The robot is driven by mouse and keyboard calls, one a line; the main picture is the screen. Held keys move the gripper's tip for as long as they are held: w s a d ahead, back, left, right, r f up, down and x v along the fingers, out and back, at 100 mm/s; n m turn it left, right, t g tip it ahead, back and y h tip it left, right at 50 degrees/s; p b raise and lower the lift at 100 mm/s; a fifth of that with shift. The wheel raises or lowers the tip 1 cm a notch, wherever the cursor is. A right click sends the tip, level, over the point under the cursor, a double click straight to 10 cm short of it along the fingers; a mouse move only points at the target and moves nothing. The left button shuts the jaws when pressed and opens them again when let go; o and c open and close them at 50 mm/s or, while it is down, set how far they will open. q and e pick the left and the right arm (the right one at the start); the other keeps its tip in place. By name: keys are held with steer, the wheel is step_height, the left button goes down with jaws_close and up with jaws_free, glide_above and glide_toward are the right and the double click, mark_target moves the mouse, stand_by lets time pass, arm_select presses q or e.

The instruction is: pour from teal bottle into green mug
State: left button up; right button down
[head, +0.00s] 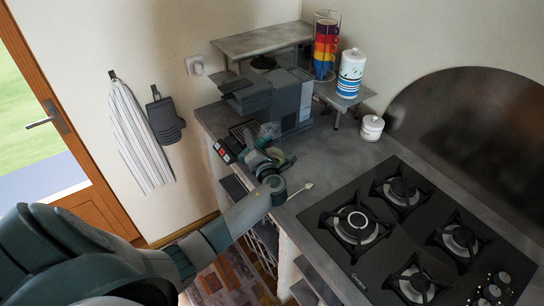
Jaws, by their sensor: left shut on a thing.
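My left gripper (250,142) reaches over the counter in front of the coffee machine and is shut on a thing. A small teal shape (267,130) shows at the fingers and looks like the teal bottle, mostly hidden by the gripper and the machine. My right gripper is not in view.
The grey coffee machine (290,98) stands close behind the gripper. A gas hob (410,235) fills the right. A lidded white jar (372,127) stands at the back, and stacked coloured cups (326,45) stand on a raised shelf.

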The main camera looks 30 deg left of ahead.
arm_select(q)
steer(key=shift+a+f+m, duration=0.1)
steer(key=shift+f+m, duration=0.1)
steer(key=shift+m, duration=0.1)
stand_by(0.5)
steer(key=shift+s+a+r+m+p, duration=0.15)
steer(key=shift+r+m+p, duration=0.25)
steer(key=shift+m, duration=0.5)
stand_by(1.7)
steer(key=shift+f+m, duration=0.3)
steer(key=shift+m, duration=0.45)
steer(key=shift+f+m, duration=0.25)
steer(key=shift+m, duration=0.5)
stand_by(3.1)
